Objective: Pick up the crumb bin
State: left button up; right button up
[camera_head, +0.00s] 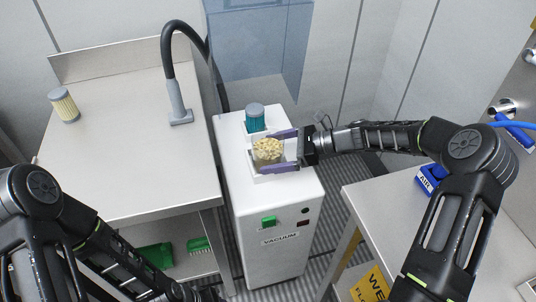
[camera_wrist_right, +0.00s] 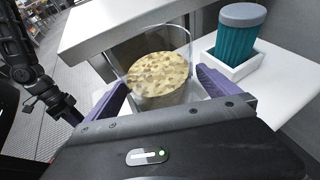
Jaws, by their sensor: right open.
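The crumb bin (camera_head: 268,149) is a clear cup filled with tan crumbs. It sits in a white recess on top of the white vacuum cabinet (camera_head: 268,225), and it also shows in the right wrist view (camera_wrist_right: 160,75). My right gripper (camera_head: 279,151) is open, with one purple finger on each side of the bin. In the right wrist view its fingers (camera_wrist_right: 162,98) flank the bin, and the gripper body hides the bin's lower part. I cannot tell whether the fingers touch it. My left arm is at the lower left, with its gripper out of frame.
A teal filter with a grey cap (camera_head: 255,117) stands in a holder just behind the bin. A steel table (camera_head: 130,130) at left bears a cream filter (camera_head: 64,105) and a grey hose nozzle (camera_head: 179,105). Another table (camera_head: 385,205) stands at right.

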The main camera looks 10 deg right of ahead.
jog(key=shift+c, duration=0.6)
jog(key=c, duration=1.5)
